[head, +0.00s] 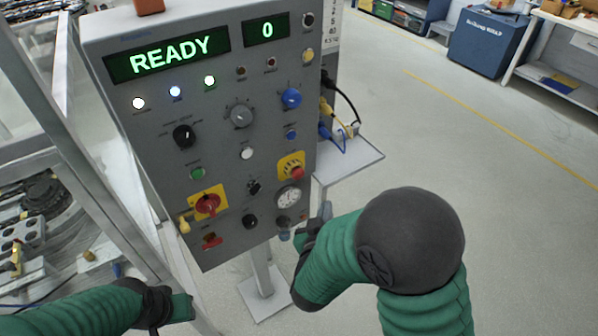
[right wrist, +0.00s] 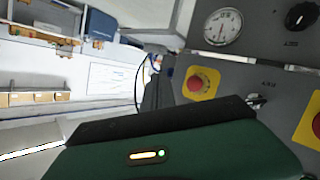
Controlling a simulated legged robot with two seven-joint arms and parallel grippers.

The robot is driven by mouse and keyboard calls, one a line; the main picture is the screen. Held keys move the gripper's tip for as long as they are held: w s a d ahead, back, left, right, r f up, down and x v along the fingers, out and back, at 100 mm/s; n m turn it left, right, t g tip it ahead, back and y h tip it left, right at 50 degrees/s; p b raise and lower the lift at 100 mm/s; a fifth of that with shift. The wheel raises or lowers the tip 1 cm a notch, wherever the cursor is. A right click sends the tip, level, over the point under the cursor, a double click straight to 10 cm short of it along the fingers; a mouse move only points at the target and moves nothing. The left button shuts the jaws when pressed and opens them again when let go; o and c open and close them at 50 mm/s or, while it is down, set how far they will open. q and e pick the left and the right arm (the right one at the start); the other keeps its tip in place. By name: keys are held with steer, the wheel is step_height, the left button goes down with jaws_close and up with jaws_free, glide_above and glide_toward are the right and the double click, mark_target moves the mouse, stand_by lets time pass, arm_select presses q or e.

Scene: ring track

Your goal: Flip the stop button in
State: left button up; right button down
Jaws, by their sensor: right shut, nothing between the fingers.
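The stop button is a red knob (head: 297,172) on a yellow plate, at the right side of the grey control panel (head: 225,150). It also shows in the right wrist view as a red button (right wrist: 200,83) on a yellow square. My right gripper (head: 322,216) is shut and empty, low by the panel's right edge, below and right of the button. In the head view my own arm partly hides it. My left gripper (head: 178,308) is at the lower left, away from the panel; its fingers are too unclear to tell their opening.
A red rotary switch (head: 208,204) on a yellow plate sits lower left on the panel. A round gauge (head: 289,197) lies just below the stop button. The display (head: 170,54) reads READY. A side shelf (head: 350,163) with cables juts out right. Floor at right is clear.

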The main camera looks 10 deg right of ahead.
mark_target(299, 175)
arm_select(q)
steer(key=shift+w+r, duration=0.1)
steer(key=shift+r, duration=0.05)
arm_select(e)
steer(key=w+a, duration=0.2)
steer(key=w, duration=0.6)
steer(key=shift+w+a+f, duration=0.2)
steer(key=shift+w+a, duration=0.1)
steer(key=shift+w, duration=0.1)
arm_select(q)
steer(key=shift+a, duration=0.35)
arm_select(e)
steer(key=shift+a+r, duration=0.1)
steer(key=shift+a, duration=0.25)
arm_select(q)
steer(key=shift+d, duration=0.2)
arm_select(e)
steer(key=shift+d, duration=0.2)
arm_select(q)
steer(key=shift+a, duration=0.1)
steer(key=shift+p, duration=0.3)
